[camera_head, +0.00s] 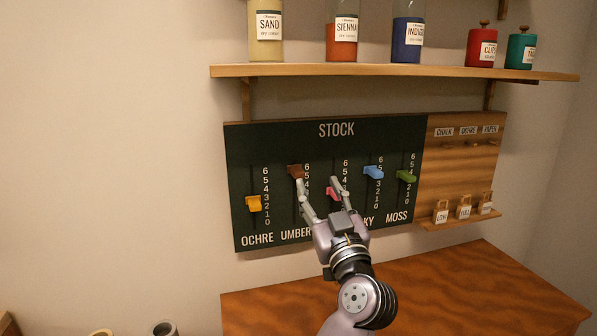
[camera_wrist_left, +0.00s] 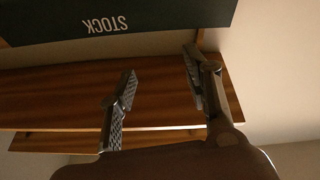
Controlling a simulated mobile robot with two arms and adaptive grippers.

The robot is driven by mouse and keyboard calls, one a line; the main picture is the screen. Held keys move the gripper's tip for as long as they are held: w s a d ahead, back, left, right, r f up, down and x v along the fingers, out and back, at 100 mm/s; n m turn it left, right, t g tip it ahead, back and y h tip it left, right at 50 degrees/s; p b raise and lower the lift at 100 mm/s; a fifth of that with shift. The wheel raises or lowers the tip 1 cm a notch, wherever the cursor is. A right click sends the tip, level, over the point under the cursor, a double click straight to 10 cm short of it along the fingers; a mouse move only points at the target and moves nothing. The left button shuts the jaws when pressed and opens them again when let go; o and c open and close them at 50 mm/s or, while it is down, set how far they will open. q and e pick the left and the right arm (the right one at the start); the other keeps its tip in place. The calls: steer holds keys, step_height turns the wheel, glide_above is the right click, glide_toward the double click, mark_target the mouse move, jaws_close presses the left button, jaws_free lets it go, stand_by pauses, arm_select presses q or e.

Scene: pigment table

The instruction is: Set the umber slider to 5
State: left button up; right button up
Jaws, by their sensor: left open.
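The dark STOCK board (camera_head: 275,138) hangs on the wall with several vertical sliders. The brown umber slider (camera_head: 295,171) is near the top of its scale, around the 5 and 6 marks. My left gripper (camera_head: 318,184) is open and empty in front of the board. Its left fingertip appears just below and right of the umber knob; I cannot tell whether they touch. The gripper hides the end of the UMBER label and lower scale. The open fingers also show in the left wrist view (camera_wrist_left: 160,72), without the umber slider. My right gripper is not in view.
The ochre slider (camera_head: 253,203) is left; the red slider (camera_head: 331,193) sits by my right finger, partly covered. Blue (camera_head: 373,172) and green (camera_head: 406,176) sliders are farther right. A jar shelf (camera_head: 400,72) is above, a wooden table (camera_head: 440,290) below.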

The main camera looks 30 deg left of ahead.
mark_target(300, 174)
arm_select(q)
steer(key=w+a+f+g+h+p, duration=0.1)
steer(key=w+a, duration=0.3)
steer(key=w+a+m+g+h+p, duration=0.1)
steer(key=w+a, duration=0.3)
steer(key=a, duration=0.1)
steer(key=w+a+f+p, duration=0.1)
steer(key=w+a, duration=0.3)
steer(key=shift+w+a+f+m+g+h, duration=0.2)
steer(key=shift+w+f+m+g+h, duration=0.1)
steer(key=shift+w+m+g+h, duration=0.1)
steer(key=shift+c, duration=0.6)
jaws_close()
